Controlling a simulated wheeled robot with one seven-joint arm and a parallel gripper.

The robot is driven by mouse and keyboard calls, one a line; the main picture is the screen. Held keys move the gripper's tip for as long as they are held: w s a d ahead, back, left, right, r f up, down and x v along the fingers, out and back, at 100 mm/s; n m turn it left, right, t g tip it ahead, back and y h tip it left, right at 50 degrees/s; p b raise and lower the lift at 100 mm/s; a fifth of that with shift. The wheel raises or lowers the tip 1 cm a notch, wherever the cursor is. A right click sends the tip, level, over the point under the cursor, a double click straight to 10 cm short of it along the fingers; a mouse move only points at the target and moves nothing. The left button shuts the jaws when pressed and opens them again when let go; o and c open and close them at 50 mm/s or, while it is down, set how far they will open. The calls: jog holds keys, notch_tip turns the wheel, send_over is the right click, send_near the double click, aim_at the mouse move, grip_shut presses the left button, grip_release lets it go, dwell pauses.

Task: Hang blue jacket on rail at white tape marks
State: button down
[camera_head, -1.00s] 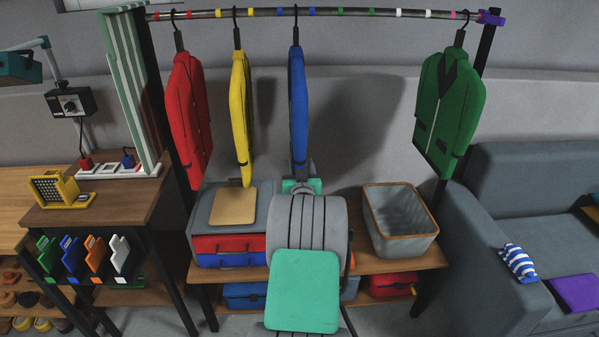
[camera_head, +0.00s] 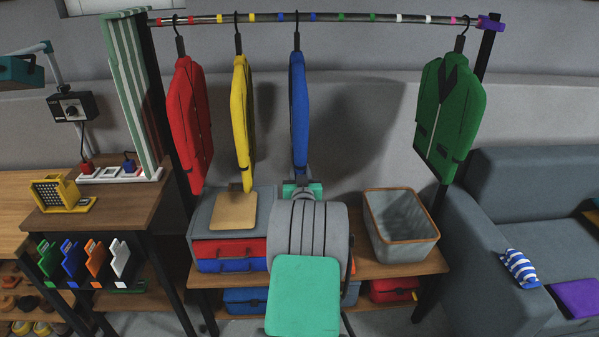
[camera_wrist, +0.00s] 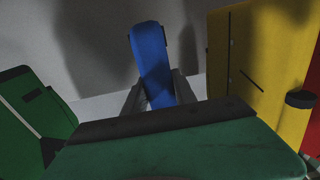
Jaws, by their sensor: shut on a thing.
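The blue jacket (camera_head: 299,110) hangs edge-on, its hook at the rail (camera_head: 260,16) between two blue tape marks. The two white tape marks (camera_head: 414,18) are farther right on the rail, with no hanger between them. My gripper (camera_head: 301,181) is at the jacket's lower end, shut on it; my arm partly hides the fingers in the head view. In the wrist view, the fingers (camera_wrist: 156,92) stand on both sides of the blue jacket (camera_wrist: 151,55). A dark green part of mine covers the bottom of that view.
A yellow jacket (camera_head: 242,120) and a red jacket (camera_head: 190,120) hang to the left. A green jacket (camera_head: 449,115) hangs at the right end. A grey basket (camera_head: 400,230) stands on the bench below. The rail between the blue and green jackets has no hangers.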

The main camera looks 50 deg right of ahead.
dwell(0.4)
jog(key=shift+d+r, duration=0.1)
jog(key=shift+r, duration=0.45)
jog(key=shift+f+b, duration=0.4)
jog(key=shift+b, duration=0.45)
